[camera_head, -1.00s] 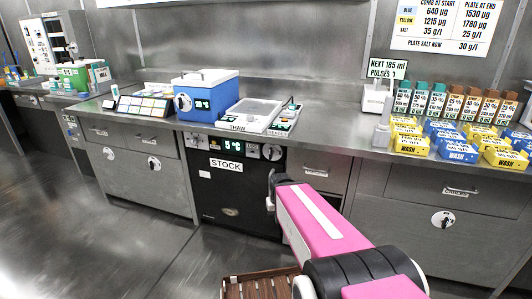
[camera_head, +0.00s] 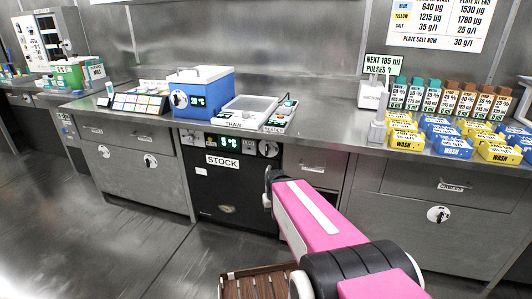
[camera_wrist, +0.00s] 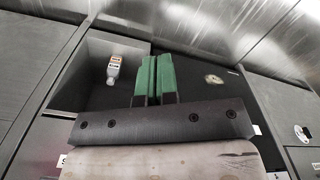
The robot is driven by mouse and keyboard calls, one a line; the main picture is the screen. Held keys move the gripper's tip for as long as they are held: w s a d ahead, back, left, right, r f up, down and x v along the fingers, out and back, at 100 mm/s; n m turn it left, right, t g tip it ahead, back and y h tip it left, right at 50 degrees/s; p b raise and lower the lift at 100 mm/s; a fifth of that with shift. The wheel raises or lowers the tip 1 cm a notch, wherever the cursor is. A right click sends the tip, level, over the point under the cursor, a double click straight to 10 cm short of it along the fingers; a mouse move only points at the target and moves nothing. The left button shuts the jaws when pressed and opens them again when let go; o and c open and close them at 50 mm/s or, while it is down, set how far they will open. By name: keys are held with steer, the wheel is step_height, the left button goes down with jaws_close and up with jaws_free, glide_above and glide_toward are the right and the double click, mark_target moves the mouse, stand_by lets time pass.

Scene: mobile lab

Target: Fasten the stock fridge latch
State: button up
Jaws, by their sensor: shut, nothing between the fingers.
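The stock fridge (camera_head: 217,187) is a dark front under the counter with a STOCK label and a lit green display above it. Its door looks flush with the cabinets. In the wrist view the dark door (camera_wrist: 222,100) with an oval badge lies behind and right of my gripper. My gripper (camera_wrist: 152,62) has its two green fingers pressed together, with nothing between them. In the head view my pink arm reaches to the fridge's right edge and hides the fingers. I cannot make out the latch or whether the fingers touch anything.
A recess with a small white bottle (camera_wrist: 113,70) lies left of my fingers in the wrist view. On the counter stand a blue cooler (camera_head: 205,95), a THAW plate (camera_head: 245,109) and yellow and blue WASH boxes (camera_head: 405,140). The floor (camera_head: 110,245) at left is clear.

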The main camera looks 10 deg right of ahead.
steer(key=o, duration=0.5)
steer(key=shift+w, duration=0.1)
steer(key=shift+o, duration=0.6)
steer(key=w+a+n+t+y, duration=0.1)
steer(key=w+a+t+y, duration=0.1)
steer(key=w+a+t, duration=0.2)
steer(key=w, duration=0.3)
steer(key=shift+a+r, duration=0.25)
steer(key=shift+a, duration=0.1)
steer(key=m+t+h, duration=0.7)
steer(key=t+h, duration=0.3)
steer(key=t, duration=0.2)
glide_toward(266, 150)
steer(key=x, duration=1.1)
steer(key=shift+s, duration=0.1)
steer(key=c, duration=0.7)
